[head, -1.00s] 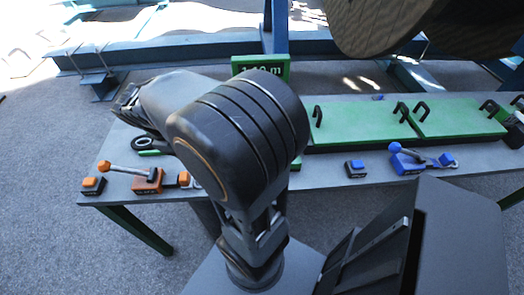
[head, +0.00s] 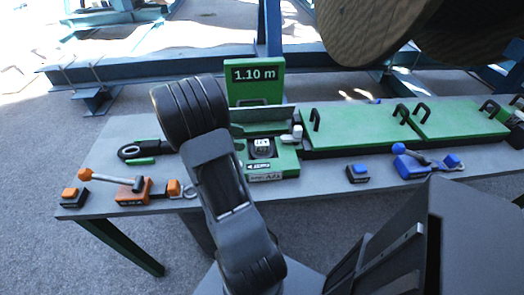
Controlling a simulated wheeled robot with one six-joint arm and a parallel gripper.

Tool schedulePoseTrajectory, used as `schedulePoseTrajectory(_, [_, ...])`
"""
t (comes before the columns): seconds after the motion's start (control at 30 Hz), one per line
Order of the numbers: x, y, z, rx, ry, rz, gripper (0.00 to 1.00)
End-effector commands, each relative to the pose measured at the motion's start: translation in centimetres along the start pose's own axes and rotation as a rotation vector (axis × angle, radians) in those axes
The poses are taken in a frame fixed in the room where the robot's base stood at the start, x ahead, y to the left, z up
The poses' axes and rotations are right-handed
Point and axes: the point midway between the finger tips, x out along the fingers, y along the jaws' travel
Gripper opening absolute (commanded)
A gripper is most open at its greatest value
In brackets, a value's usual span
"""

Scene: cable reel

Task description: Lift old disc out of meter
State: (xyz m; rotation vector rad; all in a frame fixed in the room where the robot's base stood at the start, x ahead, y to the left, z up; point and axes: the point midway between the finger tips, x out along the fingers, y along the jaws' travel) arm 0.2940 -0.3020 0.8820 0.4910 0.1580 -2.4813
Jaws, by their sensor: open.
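The green meter (head: 285,158) stands on the grey table, left of the green lids. It has a dark square unit with a white label (head: 261,146) on top and a pale upright plate (head: 275,115) behind that. A green display panel (head: 255,75) reading 1.10 m rises at its back. I cannot make out the old disc for certain. My arm stands in front of the meter's left side and hides part of it. My gripper is not visible; the arm's upper joint blocks the view beyond it.
An orange lever block (head: 133,190) and orange-topped button (head: 73,198) are at left, with a black ring-ended tool (head: 138,151) behind. A blue lever block (head: 412,166) and blue button (head: 357,173) are at right. A large wooden reel (head: 375,35) overhangs the back right.

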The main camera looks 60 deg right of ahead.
Motion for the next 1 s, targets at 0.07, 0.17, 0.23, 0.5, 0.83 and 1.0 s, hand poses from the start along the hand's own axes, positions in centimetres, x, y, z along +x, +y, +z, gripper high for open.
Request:
schedulePoseTrajectory(0.07, [0.8,0.0,0.0,0.0,0.0,0.0,0.62])
schedulePoseTrajectory(0.17, [1.4,0.0,0.0,0.0,0.0,0.0,0.62])
schedulePoseTrajectory(0.23, [1.6,0.0,0.0,0.0,0.001,0.0,0.62])
schedulePoseTrajectory(0.5, [4.9,-0.3,0.2,0.0,0.001,-0.002,0.62])
schedulePoseTrajectory(0.83, [6.8,-0.2,0.2,0.0,0.002,0.002,0.62])
schedulePoseTrajectory(1.0, [6.8,-0.2,0.2,0.0,0.002,0.002,0.61])
